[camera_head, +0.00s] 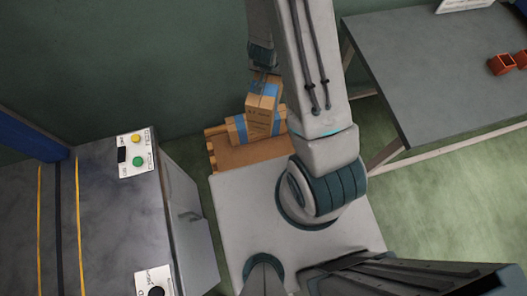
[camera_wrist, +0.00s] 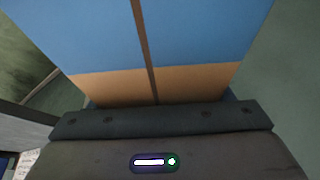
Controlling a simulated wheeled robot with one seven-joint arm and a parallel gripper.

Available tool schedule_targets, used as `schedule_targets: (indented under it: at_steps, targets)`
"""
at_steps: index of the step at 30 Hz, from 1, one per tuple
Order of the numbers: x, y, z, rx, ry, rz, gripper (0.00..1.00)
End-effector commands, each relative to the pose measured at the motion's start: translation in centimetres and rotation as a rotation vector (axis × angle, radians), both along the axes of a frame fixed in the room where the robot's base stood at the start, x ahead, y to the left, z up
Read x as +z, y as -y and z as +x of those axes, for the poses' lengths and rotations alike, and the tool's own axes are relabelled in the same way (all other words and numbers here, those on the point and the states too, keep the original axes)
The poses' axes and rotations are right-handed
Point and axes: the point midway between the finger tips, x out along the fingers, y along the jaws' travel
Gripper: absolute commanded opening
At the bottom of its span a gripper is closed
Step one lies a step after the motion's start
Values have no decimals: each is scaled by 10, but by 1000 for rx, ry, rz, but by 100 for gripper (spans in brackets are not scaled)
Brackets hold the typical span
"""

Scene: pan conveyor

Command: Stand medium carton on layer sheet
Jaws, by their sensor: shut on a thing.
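A cardboard carton with a blue band (camera_head: 262,116) hangs upright from my gripper (camera_head: 264,82). My gripper is shut on its upper end. In the wrist view the carton's blue and brown face (camera_wrist: 190,45) fills the upper middle, right up against the gripper. The brown layer sheet (camera_head: 240,157) lies on a wooden pallet. The held carton is in front of or over the sheet's far part; I cannot tell whether its bottom touches. My arm hides the sheet's right side.
Another blue-banded carton (camera_head: 236,130) lies on the pallet (camera_head: 213,150), behind the held one. A conveyor (camera_head: 110,220) with a button panel (camera_head: 138,155) stands at left. A grey table (camera_head: 430,75) with orange-red parts (camera_head: 501,65) stands at right. A green wall is close behind the pallet.

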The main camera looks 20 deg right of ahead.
Motion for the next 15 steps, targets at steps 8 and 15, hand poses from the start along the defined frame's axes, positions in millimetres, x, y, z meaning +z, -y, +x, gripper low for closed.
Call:
schedule_targets:
  at_steps: [8, 15]
  targets:
    - [-68, 10, -10, -160, 1, -1, 29]
    - [-118, 20, -20, -300, 1, -1, 29]
